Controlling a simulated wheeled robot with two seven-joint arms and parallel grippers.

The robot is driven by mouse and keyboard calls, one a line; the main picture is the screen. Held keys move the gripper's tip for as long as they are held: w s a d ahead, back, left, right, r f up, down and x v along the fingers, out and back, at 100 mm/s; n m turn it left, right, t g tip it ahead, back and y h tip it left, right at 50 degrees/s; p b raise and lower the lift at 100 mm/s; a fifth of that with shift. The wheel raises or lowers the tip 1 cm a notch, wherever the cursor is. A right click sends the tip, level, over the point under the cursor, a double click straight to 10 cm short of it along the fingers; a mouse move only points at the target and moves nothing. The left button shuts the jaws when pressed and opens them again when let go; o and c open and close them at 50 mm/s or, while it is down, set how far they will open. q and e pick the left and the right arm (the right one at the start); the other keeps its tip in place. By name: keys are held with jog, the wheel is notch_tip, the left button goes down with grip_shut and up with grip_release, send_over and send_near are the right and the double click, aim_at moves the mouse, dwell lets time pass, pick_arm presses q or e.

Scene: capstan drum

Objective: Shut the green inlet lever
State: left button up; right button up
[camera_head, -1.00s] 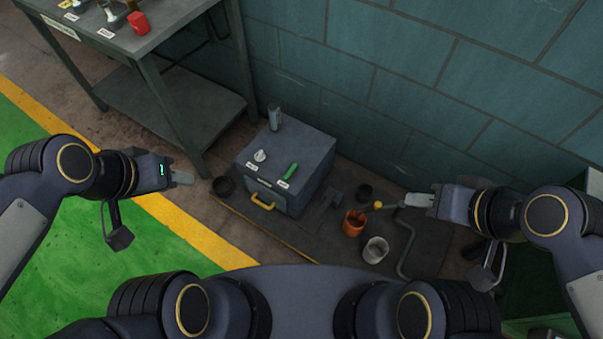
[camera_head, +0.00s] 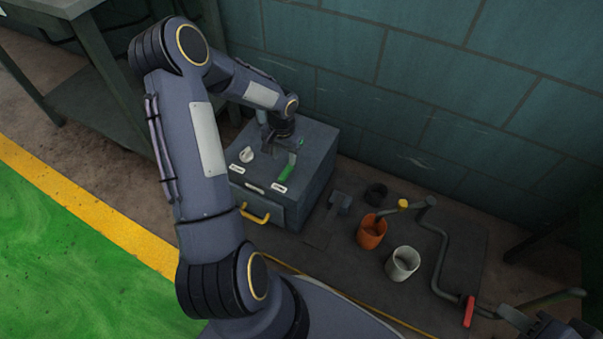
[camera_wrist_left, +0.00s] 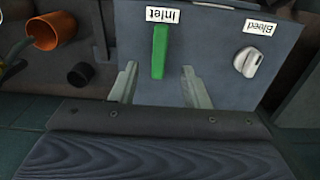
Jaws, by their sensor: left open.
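The green inlet lever (camera_head: 288,168) lies on top of a grey box (camera_head: 318,160), beside its label; it also shows in the left wrist view (camera_wrist_left: 159,50) under the "Inlet" label (camera_wrist_left: 163,15). My left gripper (camera_head: 284,146) reaches down over the box top at the lever's far end. In the left wrist view my left gripper (camera_wrist_left: 160,82) is open, with the lever's end between its two fingers and a gap on each side. Whether the fingers touch the box top cannot be told. Part of my right gripper (camera_head: 535,318) shows at the lower right; its jaws are unclear.
A white bleed knob (camera_head: 246,155) sits left of the lever. The box front has a yellow handle (camera_head: 254,216). To the right stand an orange cup (camera_head: 371,232), a white cup (camera_head: 402,263) and a bent crank (camera_head: 440,250) with a red grip (camera_head: 469,311). A wall is behind.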

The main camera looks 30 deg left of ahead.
aim_at(285, 173)
pick_arm(q)
notch_tip(285, 173, down, 8)
jog(key=b, duration=0.3)
jog(key=shift+r, duration=0.2)
grip_shut()
